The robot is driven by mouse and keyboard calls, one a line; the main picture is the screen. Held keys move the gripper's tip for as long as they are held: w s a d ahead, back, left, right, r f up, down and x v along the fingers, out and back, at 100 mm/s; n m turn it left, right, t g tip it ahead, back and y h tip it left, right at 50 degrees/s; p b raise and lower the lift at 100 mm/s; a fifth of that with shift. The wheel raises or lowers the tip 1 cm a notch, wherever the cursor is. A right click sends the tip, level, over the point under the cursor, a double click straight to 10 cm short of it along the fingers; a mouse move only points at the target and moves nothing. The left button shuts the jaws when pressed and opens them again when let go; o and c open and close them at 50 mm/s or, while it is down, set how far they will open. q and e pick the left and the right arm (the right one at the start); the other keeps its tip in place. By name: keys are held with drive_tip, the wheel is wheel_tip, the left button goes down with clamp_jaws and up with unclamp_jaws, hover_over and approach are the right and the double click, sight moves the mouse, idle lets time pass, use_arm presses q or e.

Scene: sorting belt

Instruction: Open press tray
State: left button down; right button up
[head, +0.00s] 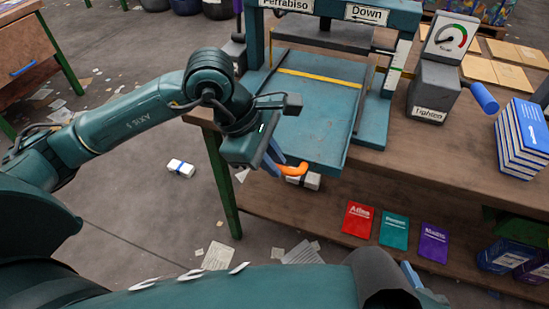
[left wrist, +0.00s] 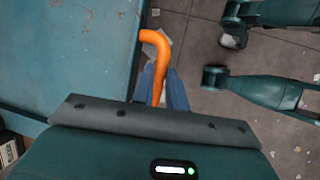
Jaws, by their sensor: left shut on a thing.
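The press tray (head: 316,118) is a flat teal metal plate with a yellow stripe, sticking out from under the press frame (head: 392,30) over the front edge of the workbench. Its worn surface also shows in the left wrist view (left wrist: 75,45), at the left. An orange hooked handle (head: 295,170) is at the tray's front edge. My left gripper (head: 280,158) is shut on this handle; in the left wrist view the orange handle (left wrist: 156,60) stands between the blue fingers. How the handle joins the tray is hidden. My right gripper cannot be made out.
A grey gauge box (head: 433,90) labelled "Tighten" with a blue handle (head: 484,97) stands right of the press. A stack of blue books (head: 523,138) is at the right. Red, teal and purple books lie on the lower shelf (head: 310,218). Papers and a white bundle (head: 181,168) lie on the floor.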

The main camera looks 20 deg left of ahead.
use_arm(q)
drive_tip(key=shift+s, duration=0.3)
drive_tip(key=c, duration=1.6)
unclamp_jaws()
drive_tip(key=shift+o, duration=1)
drive_tip(key=v, duration=1.3)
drive_tip(key=shift+r+p, duration=0.15)
drive_tip(key=shift+p, duration=0.2)
